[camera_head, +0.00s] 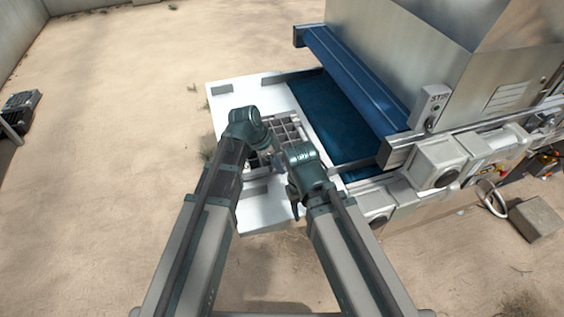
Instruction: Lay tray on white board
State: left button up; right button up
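The white board (225,100) juts out from the left side of the seeder, in the middle of the head view. A grey tray with square cells (289,131) is at the board, partly hidden behind my two arms. My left gripper (262,150) is at the left part of the tray, and its fingers are mostly hidden by the wrist. My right gripper (294,196) is at the near right part of the tray, pointing down. I cannot tell whether either gripper is closed on the tray, or whether the tray touches the board.
The seeder (400,60) with a blue belt (335,115) and a blue roller (350,75) stands right of the board. Dark trays (22,100) lie at the far left. A grey block (537,218) is on the ground at right.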

pick_arm(q)
jog(key=p+v, duration=0.6)
jog(key=v, duration=0.1)
jog(key=s+a+f+n+g+y, duration=0.1)
jog(key=s+n+y, duration=0.4)
jog(key=s+n, duration=0.5)
jog(key=s, duration=0.5)
jog(key=shift+a+n+g+y, duration=0.3)
jog(key=shift+a+g+y, duration=0.05)
jog(key=shift+g+y, duration=0.05)
